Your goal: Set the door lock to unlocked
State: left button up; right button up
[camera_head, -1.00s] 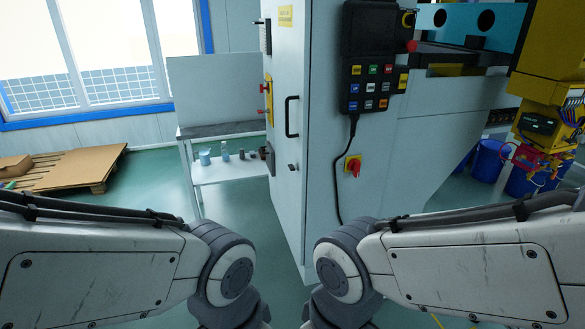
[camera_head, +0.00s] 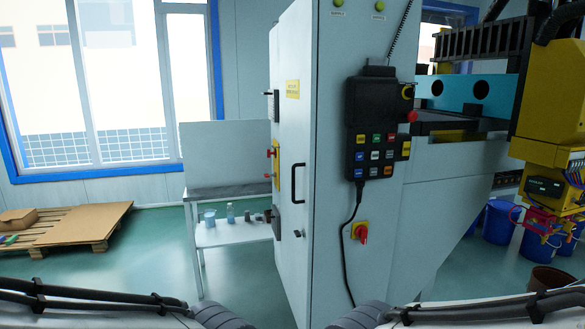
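A tall pale cabinet stands in the middle of the head view. Its door (camera_head: 288,170) is on the narrow left-facing side, with a black handle (camera_head: 297,183). A small dark knob, which looks like the door lock (camera_head: 298,233), sits below the handle; its setting is too small to tell. A red rotary switch on a yellow plate (camera_head: 360,232) is on the cabinet's right-hand face. Both my arms show only as links along the bottom edge. Neither gripper is in the picture.
A black control pendant (camera_head: 378,125) hangs on the cabinet, its cable running down. A grey-topped table (camera_head: 230,191) with small containers stands left of the door. A yellow machine (camera_head: 552,130) stands at the right. Open green floor lies left of the cabinet.

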aim_at(298, 234)
jog(key=u, duration=1.65)
jog(key=i, duration=1.4)
jog(key=z, duration=1.3)
